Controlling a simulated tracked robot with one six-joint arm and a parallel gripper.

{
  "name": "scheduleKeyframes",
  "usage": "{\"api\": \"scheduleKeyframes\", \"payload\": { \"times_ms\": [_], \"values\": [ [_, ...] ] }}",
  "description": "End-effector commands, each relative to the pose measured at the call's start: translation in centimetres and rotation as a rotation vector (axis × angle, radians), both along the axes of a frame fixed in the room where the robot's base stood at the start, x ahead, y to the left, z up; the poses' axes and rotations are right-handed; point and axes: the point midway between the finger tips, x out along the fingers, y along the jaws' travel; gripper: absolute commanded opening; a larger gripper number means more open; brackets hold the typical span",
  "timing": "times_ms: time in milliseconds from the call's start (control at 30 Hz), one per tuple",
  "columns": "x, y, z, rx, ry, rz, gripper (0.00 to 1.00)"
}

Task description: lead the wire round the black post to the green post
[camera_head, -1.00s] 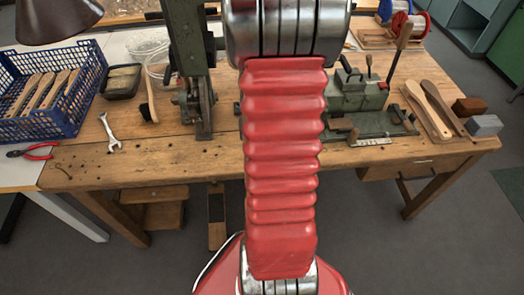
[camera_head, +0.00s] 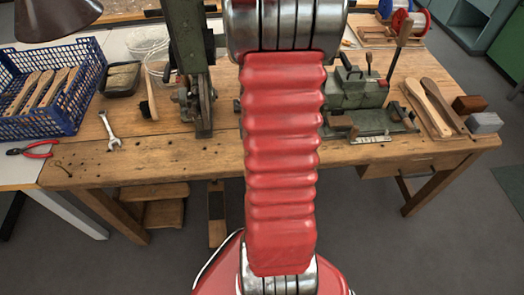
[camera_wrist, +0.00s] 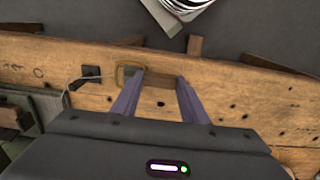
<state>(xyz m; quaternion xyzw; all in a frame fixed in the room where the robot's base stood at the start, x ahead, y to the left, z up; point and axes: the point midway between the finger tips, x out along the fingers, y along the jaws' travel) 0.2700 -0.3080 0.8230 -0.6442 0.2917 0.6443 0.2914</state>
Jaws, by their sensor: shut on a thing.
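In the wrist view my gripper (camera_wrist: 160,78) has its two purple fingers spaced apart over the wooden bench. It is shut on the wire's end piece, whose shape between the fingers is hard to make out. A thin pale wire (camera_wrist: 76,83) runs from near the green machine, past a small black post (camera_wrist: 90,72), towards the left finger. I cannot tell whether it touches the post. A brass-coloured frame (camera_wrist: 128,73) shows beside the left finger. I cannot make out the green post. In the head view my red arm hides the gripper and the wire.
A green machine (camera_head: 362,90) stands on the bench (camera_head: 150,165), right of my arm. A dark upright press (camera_head: 190,70) stands left of it. A blue crate (camera_head: 50,95), a wrench (camera_head: 109,130) and red pliers (camera_head: 35,149) lie further left. Wooden paddles (camera_head: 432,105) lie at the right.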

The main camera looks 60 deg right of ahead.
Motion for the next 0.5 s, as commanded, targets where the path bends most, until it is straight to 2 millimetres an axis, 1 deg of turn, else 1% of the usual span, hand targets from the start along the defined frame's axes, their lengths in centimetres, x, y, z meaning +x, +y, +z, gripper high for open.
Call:
{"api": "scheduleKeyframes", "payload": {
  "times_ms": [433, 467, 500],
  "values": [
    [-0.01, 0.01, -0.50, 0.001, 0.001, 0.000, 0.19],
    [-0.01, 0.01, -0.51, 0.001, 0.001, 0.000, 0.40],
    [-0.01, 0.01, -0.50, 0.001, 0.001, 0.000, 0.43]
  ]
}}
